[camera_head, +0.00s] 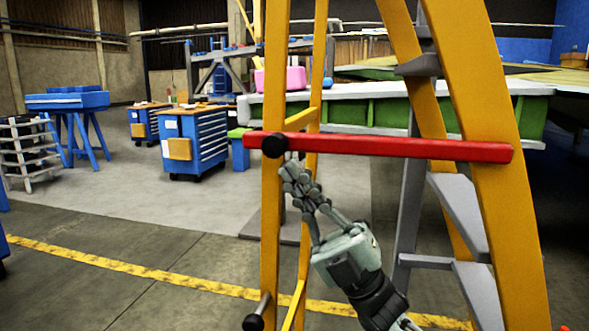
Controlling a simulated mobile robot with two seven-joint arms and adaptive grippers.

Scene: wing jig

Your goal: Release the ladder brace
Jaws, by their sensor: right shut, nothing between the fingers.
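The yellow ladder (497,150) stands close in front of me, with grey steps (459,212) on its right side. The red brace bar (400,148) runs nearly level across it, from the left leg to the right leg. A black round knob (274,145) sits at the bar's left end. My right gripper (293,170) points up and left, with its fingertips just below the bar and close to the knob. It is shut and holds nothing. I cannot tell whether the fingertips touch the bar. My left gripper is not in view.
A second black knob on a rod (253,322) sits low on the left leg. Blue tool cabinets (195,140), a blue stand (68,101) and a grey step rack (27,150) stand behind at left. The green and white wing jig (370,113) lies behind the ladder.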

